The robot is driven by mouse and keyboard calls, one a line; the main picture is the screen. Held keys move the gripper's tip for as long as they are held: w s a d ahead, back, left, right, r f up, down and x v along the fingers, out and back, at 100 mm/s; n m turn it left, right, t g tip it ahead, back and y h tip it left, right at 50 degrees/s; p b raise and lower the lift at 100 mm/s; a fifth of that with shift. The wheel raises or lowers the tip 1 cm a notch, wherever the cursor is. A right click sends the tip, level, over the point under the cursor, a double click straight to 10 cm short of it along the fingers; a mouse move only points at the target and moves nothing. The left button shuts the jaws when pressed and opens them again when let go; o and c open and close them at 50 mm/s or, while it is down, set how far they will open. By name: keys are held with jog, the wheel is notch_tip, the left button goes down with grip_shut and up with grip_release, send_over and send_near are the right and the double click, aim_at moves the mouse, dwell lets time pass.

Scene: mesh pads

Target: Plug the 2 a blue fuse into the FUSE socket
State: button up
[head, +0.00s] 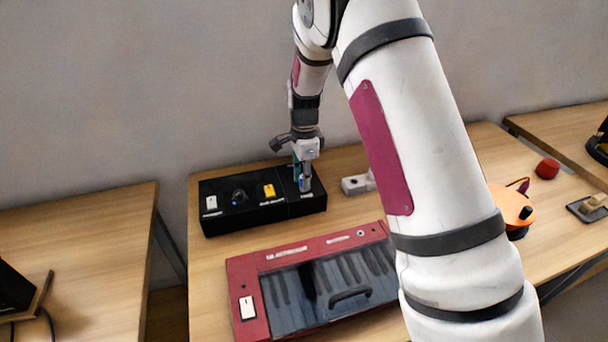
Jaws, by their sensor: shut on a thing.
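My gripper (304,186) points down over the right end of a black box (262,215). It is shut on the blue fuse (302,183), of which only a small blue patch shows between the fingers. The fingertips are at or just above the box's top. The FUSE socket cannot be made out; the gripper covers that part of the box. I cannot tell whether the fuse touches the box or sits in a socket.
The box's top carries a white switch (211,203), a black knob (239,196) and a yellow switch (269,190). A red keyboard-like case (248,282) lies in front. A white power strip (354,185) is to the right. My arm hides the table's middle right.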

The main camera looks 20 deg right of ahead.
jog(key=shift+f, duration=0.65)
jog(key=o, duration=1)
jog(key=shift+r, duration=0.1)
notch_tip(320, 180, up, 12)
